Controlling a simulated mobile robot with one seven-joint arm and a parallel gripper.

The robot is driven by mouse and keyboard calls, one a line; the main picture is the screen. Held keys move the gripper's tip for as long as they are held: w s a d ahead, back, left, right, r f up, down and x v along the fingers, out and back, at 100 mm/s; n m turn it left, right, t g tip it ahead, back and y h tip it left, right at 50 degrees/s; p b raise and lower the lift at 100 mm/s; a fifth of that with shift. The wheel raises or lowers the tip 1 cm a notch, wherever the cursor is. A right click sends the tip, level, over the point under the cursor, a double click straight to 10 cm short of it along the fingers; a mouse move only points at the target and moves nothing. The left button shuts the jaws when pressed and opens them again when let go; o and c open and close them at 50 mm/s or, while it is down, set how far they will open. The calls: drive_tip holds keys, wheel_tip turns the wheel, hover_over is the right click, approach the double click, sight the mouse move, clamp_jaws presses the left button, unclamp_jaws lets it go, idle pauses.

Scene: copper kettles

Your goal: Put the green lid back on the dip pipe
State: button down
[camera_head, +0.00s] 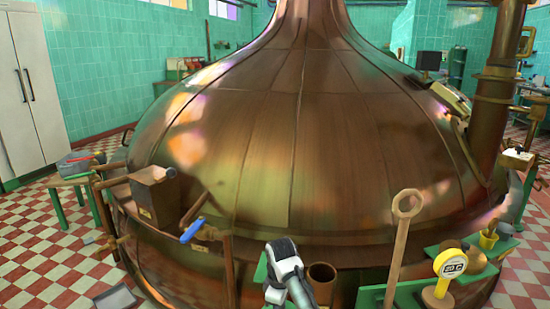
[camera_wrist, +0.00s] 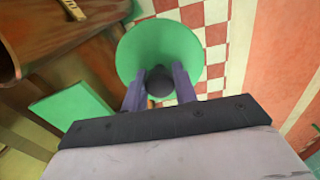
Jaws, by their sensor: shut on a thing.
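The green lid (camera_wrist: 160,45) is a round disc with a dark knob (camera_wrist: 159,82) in the wrist view. My gripper (camera_wrist: 157,88) is shut on this knob, one finger on each side. Checkered floor shows beyond the lid. In the head view my arm (camera_head: 286,262) is at the bottom centre and the lid cannot be made out. A short upright copper tube with an open top (camera_head: 322,272), which looks like the dip pipe, stands just right of my arm. In the wrist view a brown copper part lies left of the lid, apart from it; I cannot tell whether it is the pipe.
The large copper kettle (camera_head: 300,150) fills the middle. A wooden paddle with a ring top (camera_head: 405,215), a yellow gauge (camera_head: 448,268) and green shelves (camera_head: 420,288) are at the right. A blue-handled lever (camera_head: 192,230) sticks out at the left. Tiled floor is open at far left.

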drive_tip(key=s+f+m, duration=0.7)
drive_tip(key=f, duration=0.3)
drive_tip(key=s+a+f+m, duration=0.1)
drive_tip(key=s+f+m, duration=0.6)
drive_tip(key=f, duration=0.3)
drive_tip(key=shift+s+a, duration=0.15)
drive_tip(key=shift+a, duration=0.05)
